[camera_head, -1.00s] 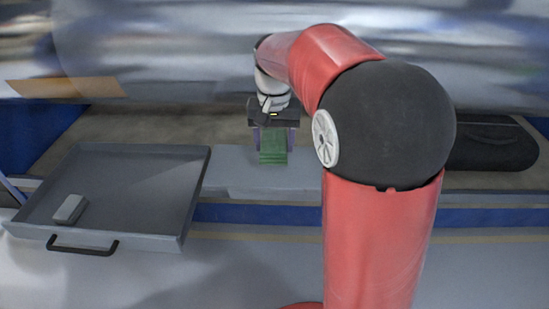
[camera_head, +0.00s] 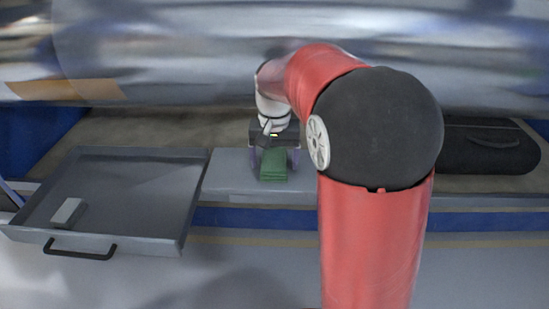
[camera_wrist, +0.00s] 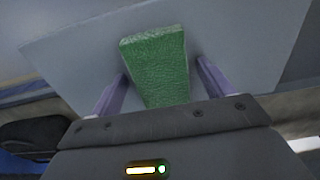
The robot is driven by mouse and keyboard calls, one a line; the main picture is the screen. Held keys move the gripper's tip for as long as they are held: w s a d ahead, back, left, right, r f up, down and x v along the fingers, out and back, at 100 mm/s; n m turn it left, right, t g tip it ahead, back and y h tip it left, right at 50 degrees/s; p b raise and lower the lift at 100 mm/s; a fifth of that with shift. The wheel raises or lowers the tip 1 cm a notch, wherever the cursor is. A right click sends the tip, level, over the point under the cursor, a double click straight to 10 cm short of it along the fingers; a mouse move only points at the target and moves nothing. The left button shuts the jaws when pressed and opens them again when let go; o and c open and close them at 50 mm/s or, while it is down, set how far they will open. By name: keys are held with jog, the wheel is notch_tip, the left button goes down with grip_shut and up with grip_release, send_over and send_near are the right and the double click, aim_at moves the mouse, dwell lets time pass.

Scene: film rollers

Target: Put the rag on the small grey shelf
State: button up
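The green rag (camera_head: 273,165) is a folded, thick rectangle at the small grey shelf (camera_head: 225,178), near its middle. In the wrist view the rag (camera_wrist: 158,58) lies between the two purple fingers of my gripper (camera_wrist: 162,68), with the grey shelf surface (camera_wrist: 245,45) behind it. A gap shows between the rag and each finger, so the gripper is open around it. In the head view my gripper (camera_head: 274,152) is directly over the shelf. The rag appears to rest on the shelf, though its underside is hidden.
A grey tray (camera_head: 130,190) with a black handle (camera_head: 80,252) stands left of the shelf, with a small light block (camera_head: 68,211) in it. A large shiny roller (camera_head: 180,60) spans the back. A black case (camera_head: 490,148) lies at the right.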

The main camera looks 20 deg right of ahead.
aim_at(275, 158)
notch_tip(275, 158, up, 11)
jog(key=p, duration=0.3)
jog(key=s+f+n+t, duration=0.1)
jog(key=s+f+t, duration=0.1)
jog(key=s, duration=0.9)
jog(key=s+f+n+t, duration=0.1)
jog(key=s+n+t, duration=0.1)
jog(key=s, duration=0.9)
jog(key=shift+f+n+t, duration=0.3)
jog(key=shift+f+t, duration=0.1)
jog(key=shift+t, duration=0.4)
jog(key=shift+a+r, duration=0.1)
